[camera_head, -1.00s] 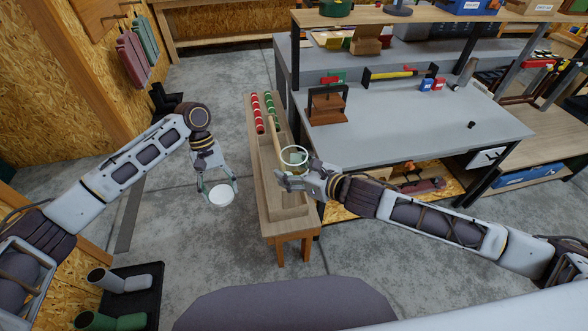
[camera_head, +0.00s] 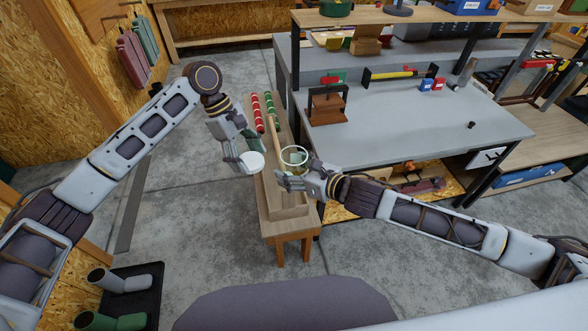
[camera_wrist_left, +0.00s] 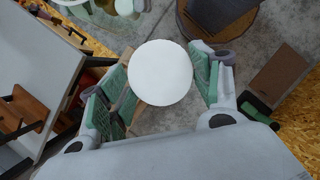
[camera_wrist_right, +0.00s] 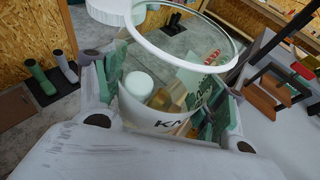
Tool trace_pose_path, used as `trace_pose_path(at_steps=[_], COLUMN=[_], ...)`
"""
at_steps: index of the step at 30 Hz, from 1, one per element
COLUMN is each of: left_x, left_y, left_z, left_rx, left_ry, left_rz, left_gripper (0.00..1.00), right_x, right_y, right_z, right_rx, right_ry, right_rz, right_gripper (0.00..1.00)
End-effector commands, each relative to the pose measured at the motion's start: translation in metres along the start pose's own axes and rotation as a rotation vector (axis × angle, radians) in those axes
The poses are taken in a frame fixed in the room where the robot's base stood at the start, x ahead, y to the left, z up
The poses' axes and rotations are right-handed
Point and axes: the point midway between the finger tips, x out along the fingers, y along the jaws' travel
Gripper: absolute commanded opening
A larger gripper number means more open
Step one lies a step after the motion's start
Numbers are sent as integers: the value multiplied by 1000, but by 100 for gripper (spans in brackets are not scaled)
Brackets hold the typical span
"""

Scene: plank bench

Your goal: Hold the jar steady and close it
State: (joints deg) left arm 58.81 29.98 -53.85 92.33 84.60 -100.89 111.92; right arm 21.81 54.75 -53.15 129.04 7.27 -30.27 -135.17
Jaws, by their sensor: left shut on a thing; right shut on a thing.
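A round white lid (camera_head: 252,161) is in my left gripper (camera_head: 247,160), to the left of the jar and apart from it. In the left wrist view, the lid (camera_wrist_left: 160,72) sits between the two green-padded fingers. A clear glass jar (camera_head: 294,156) is in my right gripper (camera_head: 290,180), above the narrow bench. In the right wrist view, the jar (camera_wrist_right: 150,122) is uncovered, with a white rim and dark lettering. A white cylinder (camera_wrist_right: 138,84) and tan pieces show in or through the glass. The lid's edge (camera_wrist_right: 108,11) shows at upper left, beyond the rim.
The narrow plank bench (camera_head: 285,228) stands below both grippers, with red and green rolls (camera_head: 257,112) at its far end. A grey worktable (camera_head: 430,125) with a brown holder (camera_head: 327,106) lies to the right. Open concrete floor (camera_head: 190,240) lies to the left.

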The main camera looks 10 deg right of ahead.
Motion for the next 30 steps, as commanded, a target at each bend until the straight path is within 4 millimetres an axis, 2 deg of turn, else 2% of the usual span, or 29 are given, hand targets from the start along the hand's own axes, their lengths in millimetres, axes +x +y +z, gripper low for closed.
trace_pose_path(at_steps=[17,30], left_x=[-43,-70], left_y=[25,36], left_z=[66,138], left_rx=[-318,-479], left_ry=[1,1], left_rz=[136,200], left_gripper=[52,49], right_x=[0,0], right_y=[0,0], right_z=[1,1], right_rx=[-1,-1], right_ry=[-2,-2], right_rz=[0,1], right_gripper=[27,27])
